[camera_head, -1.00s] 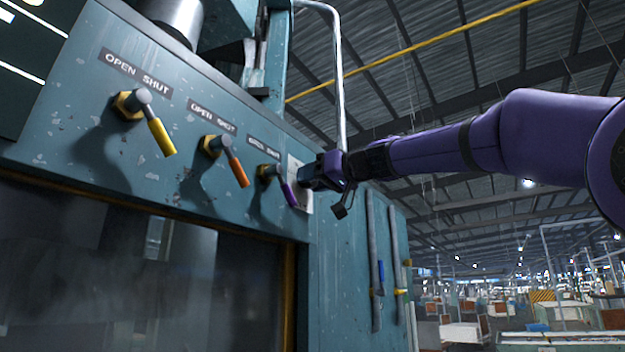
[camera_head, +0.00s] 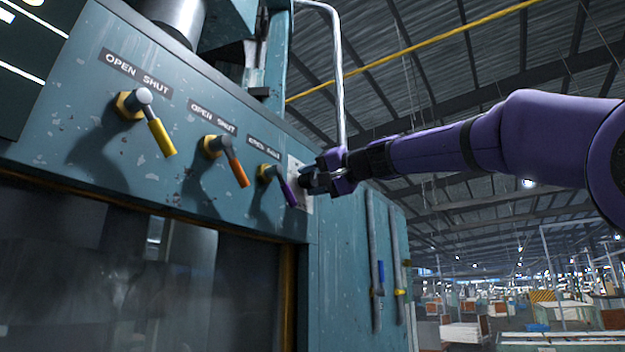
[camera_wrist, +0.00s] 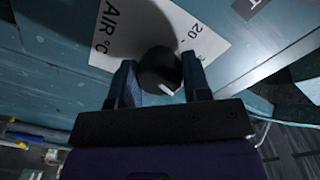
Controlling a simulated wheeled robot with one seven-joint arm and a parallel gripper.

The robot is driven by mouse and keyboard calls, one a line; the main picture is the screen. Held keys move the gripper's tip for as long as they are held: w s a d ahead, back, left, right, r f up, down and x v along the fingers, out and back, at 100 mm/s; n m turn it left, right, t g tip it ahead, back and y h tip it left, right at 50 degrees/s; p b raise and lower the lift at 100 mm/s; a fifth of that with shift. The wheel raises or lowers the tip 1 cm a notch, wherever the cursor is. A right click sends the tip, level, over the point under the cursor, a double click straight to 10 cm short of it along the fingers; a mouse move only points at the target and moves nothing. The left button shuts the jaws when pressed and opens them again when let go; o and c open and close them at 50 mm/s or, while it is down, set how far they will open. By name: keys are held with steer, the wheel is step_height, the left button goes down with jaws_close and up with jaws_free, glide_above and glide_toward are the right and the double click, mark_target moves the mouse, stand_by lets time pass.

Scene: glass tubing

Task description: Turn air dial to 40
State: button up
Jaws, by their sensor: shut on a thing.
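The air dial is a round dark knob (camera_wrist: 158,70) with a white pointer mark near its lower right edge in the wrist view. It sits on a white scale plate (camera_wrist: 140,28) printed "AIR", "°C" and "20". My gripper (camera_wrist: 158,82) is shut on the knob, one finger on each side of it. In the head view my gripper (camera_head: 308,183) is at the white plate (camera_head: 296,172) at the right end of the panel. There the knob is mostly hidden behind my gripper. Other scale numbers are not readable.
Three levers stick out of the teal panel left of my gripper: yellow (camera_head: 160,137), orange (camera_head: 237,172) and purple (camera_head: 288,191), the purple one closest. Vertical pipes (camera_head: 374,262) run down the panel below my gripper. Open hall space lies to the right.

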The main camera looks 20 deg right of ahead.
steer(key=shift+m, duration=0.6)
steer(key=o, duration=0.9)
steer(key=shift+o, duration=0.2)
steer(key=v, duration=1)
steer(key=shift+s+d, duration=0.3)
